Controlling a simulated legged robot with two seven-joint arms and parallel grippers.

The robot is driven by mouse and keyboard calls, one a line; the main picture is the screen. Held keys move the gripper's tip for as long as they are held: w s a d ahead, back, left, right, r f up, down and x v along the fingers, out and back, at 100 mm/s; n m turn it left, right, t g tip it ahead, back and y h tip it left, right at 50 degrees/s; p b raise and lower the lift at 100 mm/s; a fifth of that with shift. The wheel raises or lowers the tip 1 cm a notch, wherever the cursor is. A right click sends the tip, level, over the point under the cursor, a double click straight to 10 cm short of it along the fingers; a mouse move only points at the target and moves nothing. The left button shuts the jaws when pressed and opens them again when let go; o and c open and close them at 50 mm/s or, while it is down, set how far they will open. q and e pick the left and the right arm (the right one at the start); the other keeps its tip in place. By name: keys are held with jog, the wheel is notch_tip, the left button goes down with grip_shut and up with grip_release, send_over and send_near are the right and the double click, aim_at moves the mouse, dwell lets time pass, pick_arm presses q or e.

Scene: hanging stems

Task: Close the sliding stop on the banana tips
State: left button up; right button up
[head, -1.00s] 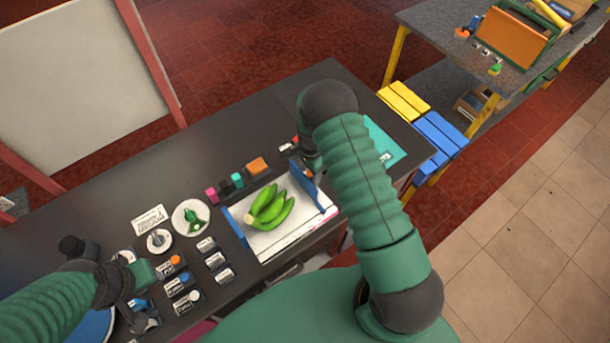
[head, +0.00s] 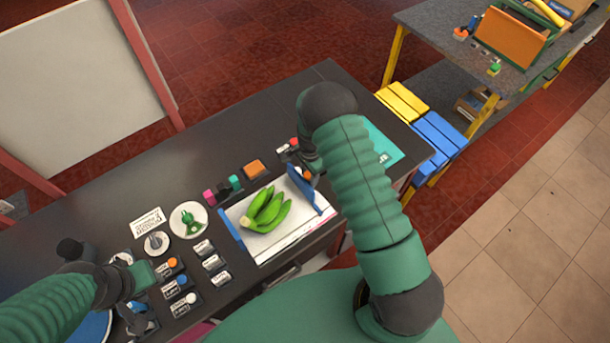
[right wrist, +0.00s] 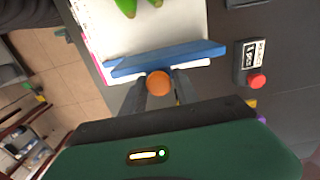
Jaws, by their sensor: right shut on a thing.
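Green bananas (head: 266,209) lie on a white board (head: 268,243), their tips towards the right. The blue sliding stop (head: 318,199) stands at the board's right end, apart from the tips, with a small gap between. In the right wrist view the stop (right wrist: 170,57) lies slanted across the board's end, and the banana tips (right wrist: 128,7) show beyond it. My right gripper (right wrist: 160,88) is shut on the stop's orange knob (right wrist: 158,82); the arm partly hides it in the head view. My left gripper (head: 138,312) is low at the left, its fingers unclear.
A second blue bar (head: 231,229) stands at the board's left end. Left of the board are several labelled blocks with knobs (head: 173,263) and a white disc (head: 189,219) with a green piece. Small coloured blocks (head: 236,182) lie behind. A red-button block (right wrist: 256,80) is near my right gripper.

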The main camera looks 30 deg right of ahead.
jog(key=shift+w+d, duration=0.1)
jog(key=shift+d, duration=0.05)
pick_arm(q)
jog(key=shift+s+d+r, duration=0.1)
jog(key=shift+d+r, duration=0.05)
jog(key=shift+d, duration=0.2)
pick_arm(e)
jog(key=shift+a, duration=0.2)
jog(key=shift+a+r, duration=0.1)
jog(key=shift+a, duration=0.75)
pick_arm(q)
jog(key=shift+a+r, duration=0.1)
jog(key=shift+a, duration=0.1)
pick_arm(e)
jog(key=shift+a, duration=0.5)
pick_arm(q)
jog(key=shift+d+r+p, duration=0.1)
jog(key=shift+r+p, duration=0.25)
jog(key=shift+p, duration=0.2)
pick_arm(e)
jog(key=shift+a, duration=2.45)
